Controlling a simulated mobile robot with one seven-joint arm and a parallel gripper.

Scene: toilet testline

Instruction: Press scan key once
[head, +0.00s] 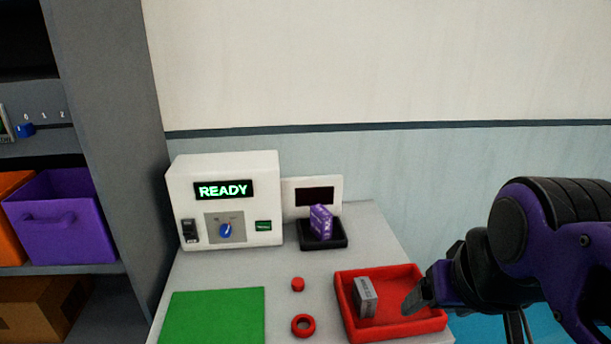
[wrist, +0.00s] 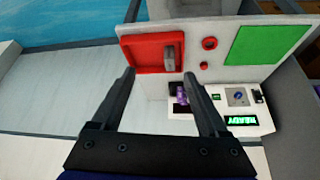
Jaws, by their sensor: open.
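A white machine (head: 245,172) stands at the back left of the table, its display (head: 223,190) reading READY. A small green key (head: 263,226) with a label too small to read is on its front right; it also shows in the wrist view (wrist: 216,97). A blue dial (head: 225,231) and a black switch (head: 189,231) are to its left. I cannot read which control is the scan key. My gripper (head: 412,303) is over the right part of the red tray, apart from the machine. In the wrist view, my gripper (wrist: 160,75) is open and empty.
The red tray (head: 392,333) holds a grey box (head: 365,297). A purple box (head: 321,221) stands in a black holder (head: 323,243) beside the machine. A red button (head: 298,284), red ring (head: 303,326) and green mat (head: 213,316) are in front. Shelves (head: 108,130) stand left.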

